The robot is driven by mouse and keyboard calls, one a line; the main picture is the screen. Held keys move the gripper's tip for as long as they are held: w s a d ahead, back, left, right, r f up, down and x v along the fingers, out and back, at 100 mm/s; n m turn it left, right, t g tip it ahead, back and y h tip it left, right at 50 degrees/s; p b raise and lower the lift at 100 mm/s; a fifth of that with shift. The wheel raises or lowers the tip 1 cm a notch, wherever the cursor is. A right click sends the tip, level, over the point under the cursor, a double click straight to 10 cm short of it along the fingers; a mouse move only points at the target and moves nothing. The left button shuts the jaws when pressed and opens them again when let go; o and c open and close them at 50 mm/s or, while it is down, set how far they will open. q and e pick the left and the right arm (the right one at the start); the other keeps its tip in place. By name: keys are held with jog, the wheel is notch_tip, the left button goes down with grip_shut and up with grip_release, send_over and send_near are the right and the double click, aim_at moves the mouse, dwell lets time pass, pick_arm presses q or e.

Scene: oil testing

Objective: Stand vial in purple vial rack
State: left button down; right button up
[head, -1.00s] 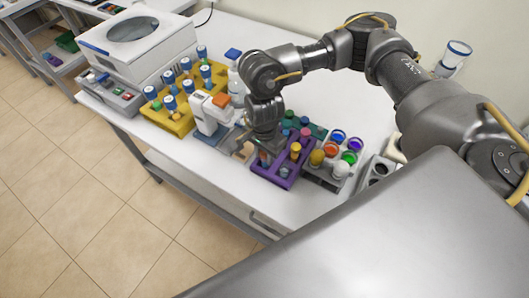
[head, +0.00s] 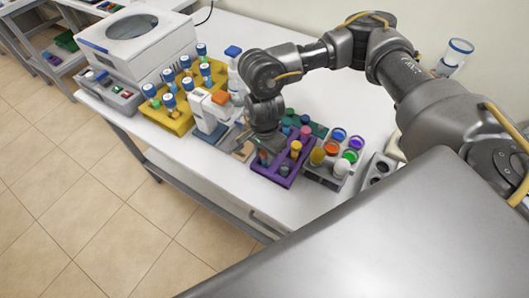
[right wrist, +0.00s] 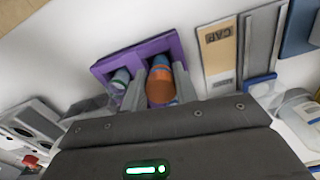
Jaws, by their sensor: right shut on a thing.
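The purple vial rack (head: 285,180) stands near the table's front edge in the head view, with several capped vials in it. It also shows in the right wrist view (right wrist: 138,51). My right gripper (head: 264,157) is over its left part. In the right wrist view, my right gripper (right wrist: 159,90) is shut on a vial with an orange cap (right wrist: 161,88). The held vial lines up with the rack; I cannot tell how deep it sits. A green-topped vial (right wrist: 120,77) is beside the left finger. My left gripper is not in view.
A yellow rack (head: 181,123) of blue-capped vials and a white device (head: 206,112) stand left of the purple rack. A grey rack with coloured caps (head: 325,180) is close on its right. A tan pad marked CAP (right wrist: 217,50) lies nearby.

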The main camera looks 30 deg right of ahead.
dwell(0.3)
jog(key=o, duration=1)
notch_tip(320, 180, up, 11)
jog(key=shift+f+b, duration=0.1)
jog(key=shift+b, duration=0.8)
